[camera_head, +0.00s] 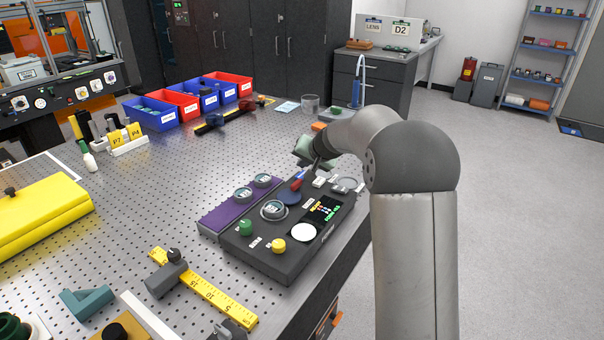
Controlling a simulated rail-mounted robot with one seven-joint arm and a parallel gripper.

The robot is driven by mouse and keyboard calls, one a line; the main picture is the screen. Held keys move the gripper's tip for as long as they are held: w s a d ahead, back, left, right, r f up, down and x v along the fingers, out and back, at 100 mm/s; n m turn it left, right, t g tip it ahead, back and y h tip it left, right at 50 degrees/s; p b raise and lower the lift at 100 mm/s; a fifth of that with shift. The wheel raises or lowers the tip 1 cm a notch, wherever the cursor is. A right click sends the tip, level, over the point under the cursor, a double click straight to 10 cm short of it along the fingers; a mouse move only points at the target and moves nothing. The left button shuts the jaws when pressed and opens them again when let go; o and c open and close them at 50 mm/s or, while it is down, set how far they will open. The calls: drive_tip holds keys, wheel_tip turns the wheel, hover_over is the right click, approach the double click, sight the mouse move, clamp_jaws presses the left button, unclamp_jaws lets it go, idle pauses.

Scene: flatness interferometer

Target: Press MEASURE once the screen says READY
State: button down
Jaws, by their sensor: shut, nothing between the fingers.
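A black control box (282,262) lies on the perforated metal table near its right edge. Its small dark screen (322,209) shows rows of orange and green text, too small to read surely. The box top carries a green knob (246,228), a yellow button (278,245), a large white round button (303,233), a round dial (273,210) and a red part (296,184) by a dark blue disc. The labels are too small to read, so I cannot tell which control is MEASURE. My gripper (316,169) is shut and empty above the box's far end, partly hidden.
A purple panel (225,210) with two dials adjoins the box on the left. A yellow ruler (205,288) with clamps lies in front. Red and blue bins (150,117) stand at the back. A clear cup (310,103) stands beyond my gripper. Open table lies left of the panel.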

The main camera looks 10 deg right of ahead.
drive_tip(key=shift+r+p, duration=1.2)
drive_tip(key=shift+r, duration=0.95)
drive_tip(key=s+f+n+g+h, duration=0.1)
drive_tip(key=s+f+n+g, duration=0.1)
drive_tip(key=s, duration=2)
drive_tip(key=s+a+f+n+g+h, duration=0.1)
drive_tip(key=s+f+g, duration=0.3)
drive_tip(key=s, duration=1.9)
drive_tip(key=shift+s+a+n+g+h, duration=0.15)
drive_tip(key=shift+s+n+g+h, duration=0.25)
drive_tip(key=shift+n+g, duration=0.5)
drive_tip(key=shift+w, duration=0.1)
